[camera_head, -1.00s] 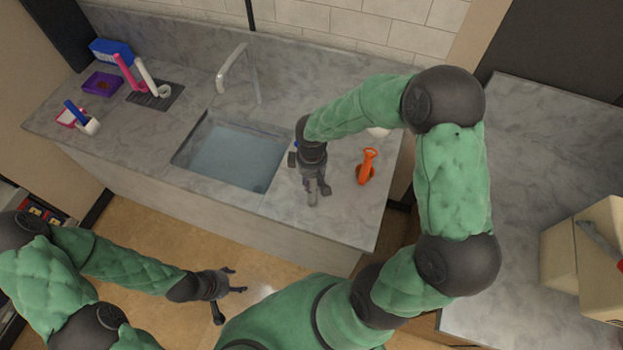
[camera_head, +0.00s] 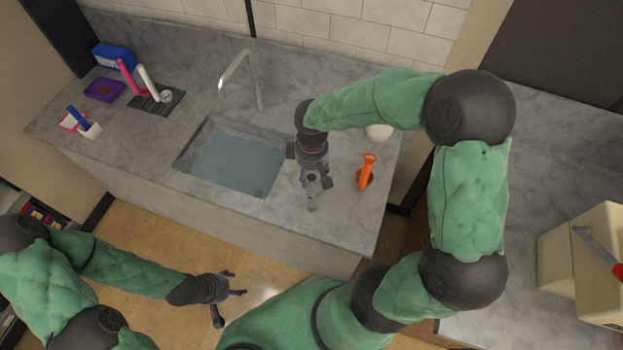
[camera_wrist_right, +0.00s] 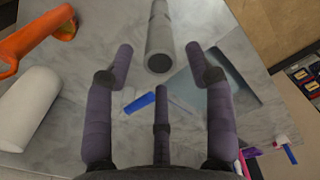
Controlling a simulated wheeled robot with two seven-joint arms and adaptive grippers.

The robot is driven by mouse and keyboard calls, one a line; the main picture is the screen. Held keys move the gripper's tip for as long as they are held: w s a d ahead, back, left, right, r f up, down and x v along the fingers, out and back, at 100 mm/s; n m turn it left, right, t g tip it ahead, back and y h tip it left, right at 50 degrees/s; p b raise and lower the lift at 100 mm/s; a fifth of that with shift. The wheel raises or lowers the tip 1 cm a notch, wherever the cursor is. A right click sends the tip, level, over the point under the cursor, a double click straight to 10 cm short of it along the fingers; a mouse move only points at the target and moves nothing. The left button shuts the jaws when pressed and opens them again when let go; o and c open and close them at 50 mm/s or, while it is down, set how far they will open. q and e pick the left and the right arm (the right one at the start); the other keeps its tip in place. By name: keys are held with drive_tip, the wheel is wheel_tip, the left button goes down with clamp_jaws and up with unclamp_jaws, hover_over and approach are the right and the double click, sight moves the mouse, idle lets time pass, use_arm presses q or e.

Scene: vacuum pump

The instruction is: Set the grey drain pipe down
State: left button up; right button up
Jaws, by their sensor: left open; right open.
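The grey drain pipe (camera_wrist_right: 159,38) shows in the right wrist view as a pale grey cylinder, its round end facing the camera. It appears beyond and between the tips of my right gripper (camera_wrist_right: 160,60), whose fingers are spread and not closed on it. In the head view my right gripper (camera_head: 314,182) is over the counter, between the sink and an orange tool. The pipe is hard to make out there against the grey gripper and counter. My left gripper (camera_head: 224,288) is open and empty over the floor in front of the counter.
The sink (camera_head: 232,160) and faucet (camera_head: 240,75) are left of my right gripper. The orange tool (camera_head: 366,172) and a white object (camera_head: 379,131) are close on its right. A blue-and-white item (camera_wrist_right: 140,102) shows between the fingers. Brushes and trays stand far left.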

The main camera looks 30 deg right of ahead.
wheel_tip(320, 180, up, 5)
drive_tip(key=shift+r+p, duration=0.1)
drive_tip(key=shift+p, duration=0.2)
